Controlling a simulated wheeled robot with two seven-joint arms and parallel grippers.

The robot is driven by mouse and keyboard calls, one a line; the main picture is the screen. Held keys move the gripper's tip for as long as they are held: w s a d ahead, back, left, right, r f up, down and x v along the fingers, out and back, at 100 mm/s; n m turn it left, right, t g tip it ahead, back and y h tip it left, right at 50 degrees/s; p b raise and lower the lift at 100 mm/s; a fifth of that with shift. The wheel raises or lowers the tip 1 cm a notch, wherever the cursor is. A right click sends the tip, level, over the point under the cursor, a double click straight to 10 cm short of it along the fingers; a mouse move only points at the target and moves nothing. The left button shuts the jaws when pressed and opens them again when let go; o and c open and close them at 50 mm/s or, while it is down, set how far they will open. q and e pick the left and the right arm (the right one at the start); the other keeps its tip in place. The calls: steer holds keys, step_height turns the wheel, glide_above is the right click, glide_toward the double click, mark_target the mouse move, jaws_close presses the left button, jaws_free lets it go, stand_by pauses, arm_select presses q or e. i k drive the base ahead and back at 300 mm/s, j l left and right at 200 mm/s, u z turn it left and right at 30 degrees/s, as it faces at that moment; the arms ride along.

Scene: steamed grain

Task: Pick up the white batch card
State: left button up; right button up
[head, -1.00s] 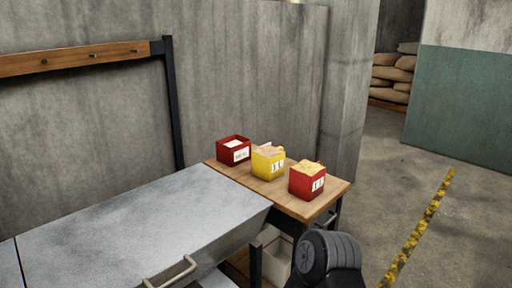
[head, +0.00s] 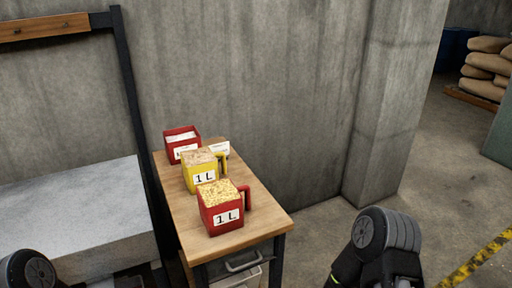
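A small white card (head: 219,147), with faint print that I cannot read, shows behind the yellow measuring cup at the back of a narrow wooden-topped cart (head: 255,222). Its lower part is hidden by the yellow cup, so I cannot tell whether it stands or leans. Parts of my two arms show at the bottom left and bottom right in the head view. Neither gripper is in view.
On the cart stand a front red cup (head: 221,206) marked 1 L, a yellow cup (head: 200,171) marked 1 L and a rear red cup (head: 182,143). A metal-topped table (head: 75,215) is at the left.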

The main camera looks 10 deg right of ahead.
mark_target(224, 146)
steer(key=i+l, duration=0.1)
steer(key=l, duration=0.5)
steer(key=i+l, duration=0.1)
steer(key=l, duration=0.5)
steer(key=i+l+u, duration=0.1)
steer(key=l, duration=0.4)
steer(key=i+l, duration=0.15)
steer(key=l, duration=0.35)
steer(key=i+l+u, duration=0.15)
steer(key=l, duration=0.35)
steer(key=i+l+u, duration=0.1)
steer(key=l, duration=0.4)
steer(key=i+l+u, duration=0.25)
steer(key=i+l, duration=0.55)
steer(key=i, duration=0.5)
steer(key=j+u, duration=0.05)
